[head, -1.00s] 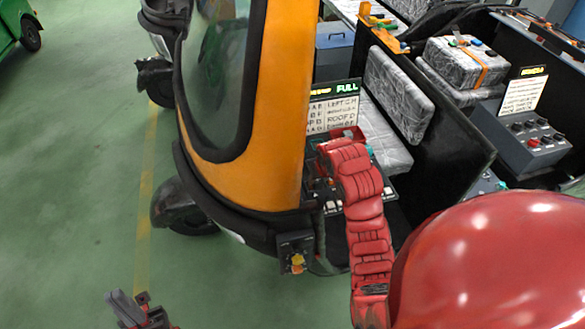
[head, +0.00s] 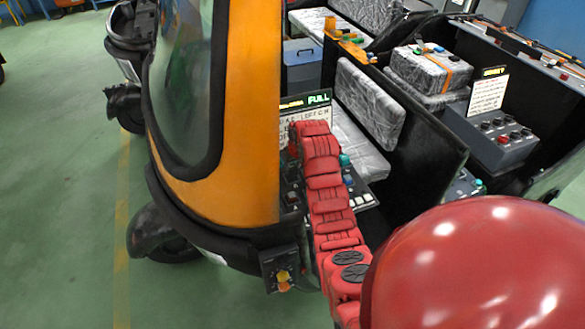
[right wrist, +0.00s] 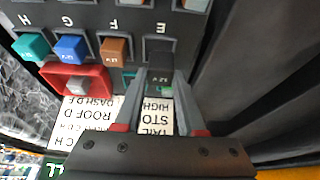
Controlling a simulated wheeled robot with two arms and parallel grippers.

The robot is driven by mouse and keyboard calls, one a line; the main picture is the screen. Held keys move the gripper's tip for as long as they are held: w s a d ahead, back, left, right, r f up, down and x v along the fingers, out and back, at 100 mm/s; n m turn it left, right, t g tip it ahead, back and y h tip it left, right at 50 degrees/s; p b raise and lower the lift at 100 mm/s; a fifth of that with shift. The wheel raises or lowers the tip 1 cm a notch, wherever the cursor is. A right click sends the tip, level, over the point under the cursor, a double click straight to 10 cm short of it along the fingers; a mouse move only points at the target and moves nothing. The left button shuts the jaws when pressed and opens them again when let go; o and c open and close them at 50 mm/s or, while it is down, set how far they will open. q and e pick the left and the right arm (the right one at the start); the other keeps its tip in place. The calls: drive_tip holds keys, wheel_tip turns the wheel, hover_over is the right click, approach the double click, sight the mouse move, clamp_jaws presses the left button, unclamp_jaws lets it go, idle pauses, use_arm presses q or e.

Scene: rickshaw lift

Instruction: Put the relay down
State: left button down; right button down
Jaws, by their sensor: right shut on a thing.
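My left gripper is out of view.
Brown (right wrist: 115,50), blue (right wrist: 70,48) and teal (right wrist: 30,46) relays sit in a row beside the held one. A red-framed switch (right wrist: 75,80) and printed label card (right wrist: 90,118) are close by. The orange rickshaw pillar (head: 250,110) stands left of my arm.

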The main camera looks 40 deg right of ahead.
sight(294, 167)
drive_tip(key=shift+w+d+f, duration=0.1)
drive_tip(key=shift+w+d, duration=0.1)
drive_tip(key=shift+w, duration=0.3)
drive_tip(key=shift+w+d, duration=0.1)
drive_tip(key=shift+w, duration=0.05)
wheel_tip(294, 167, down, 3)
drive_tip(key=p, duration=0.3)
drive_tip(key=shift+f, duration=0.45)
drive_tip(key=c, duration=0.5)
unclamp_jaws()
